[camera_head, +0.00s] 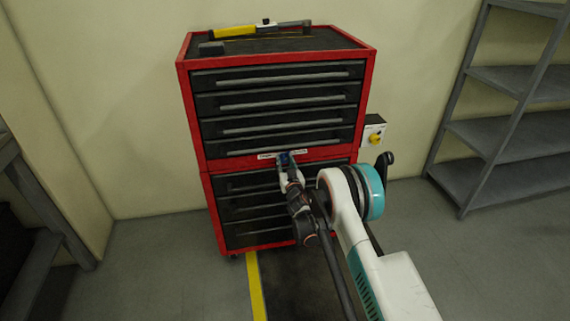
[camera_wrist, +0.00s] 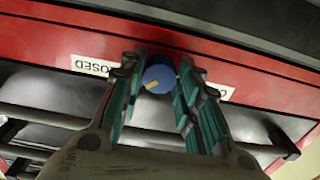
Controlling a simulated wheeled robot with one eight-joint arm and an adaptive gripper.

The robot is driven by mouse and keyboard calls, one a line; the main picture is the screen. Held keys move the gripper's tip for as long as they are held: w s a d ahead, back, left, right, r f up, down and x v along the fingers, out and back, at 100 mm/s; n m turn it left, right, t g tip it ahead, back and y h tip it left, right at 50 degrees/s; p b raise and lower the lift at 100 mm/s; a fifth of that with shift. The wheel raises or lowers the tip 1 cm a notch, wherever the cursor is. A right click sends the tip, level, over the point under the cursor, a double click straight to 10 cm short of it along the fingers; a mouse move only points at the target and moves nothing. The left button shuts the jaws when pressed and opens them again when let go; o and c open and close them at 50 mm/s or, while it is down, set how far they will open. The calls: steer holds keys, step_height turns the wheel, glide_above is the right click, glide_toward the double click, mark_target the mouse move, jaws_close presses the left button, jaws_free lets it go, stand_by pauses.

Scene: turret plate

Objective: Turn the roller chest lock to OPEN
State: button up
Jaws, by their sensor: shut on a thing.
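The red roller chest (camera_head: 190,120) with black drawers stands against the wall. Its lock is a round blue knob (camera_wrist: 158,74) on the red strip between the upper and lower drawers. A yellow mark on the knob lies toward its lower left in the wrist view. My gripper (camera_wrist: 158,80) is shut on the knob, a finger on each side. In the head view, the knob (camera_head: 284,158) is small beside my gripper (camera_head: 287,166).
A yellow-and-black tool (camera_head: 240,31) lies on the chest top. Grey shelves (camera_head: 500,130) stand farther right. A yellow line (camera_head: 255,285) marks the floor.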

steer(key=shift+n, duration=0.5)
steer(key=n, duration=0.3)
steer(key=shift+n, duration=0.4)
steer(key=n, duration=0.8)
steer(key=shift+n, duration=0.4)
steer(key=n, duration=0.4)
steer(key=shift+r, duration=0.1)
steer(key=o, duration=1.1)
steer(key=shift+c, duration=0.2)
